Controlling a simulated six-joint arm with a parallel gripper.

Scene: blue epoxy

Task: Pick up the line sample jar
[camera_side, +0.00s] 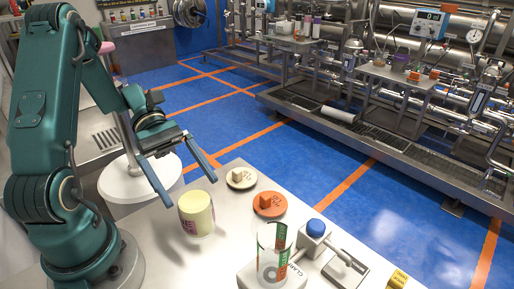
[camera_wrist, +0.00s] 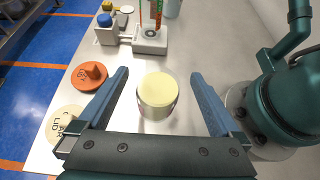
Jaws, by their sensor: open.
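The sample jar (camera_side: 196,213) is a clear jar with pale yellow contents, standing upright on the white table. In the wrist view the jar (camera_wrist: 157,95) is between and ahead of the two blue fingers, with a gap on each side. My gripper (camera_side: 187,190) is open and empty, its fingers angled down just above and to the left of the jar in the side view. It also shows in the wrist view (camera_wrist: 160,78), fingers spread wide.
A cream lid (camera_side: 241,178) and an orange lid (camera_side: 269,204) lie to the jar's right. A glass cylinder (camera_side: 271,255) stands near a device with a blue knob (camera_side: 315,228). A yellow block (camera_side: 398,279) sits at the table's edge.

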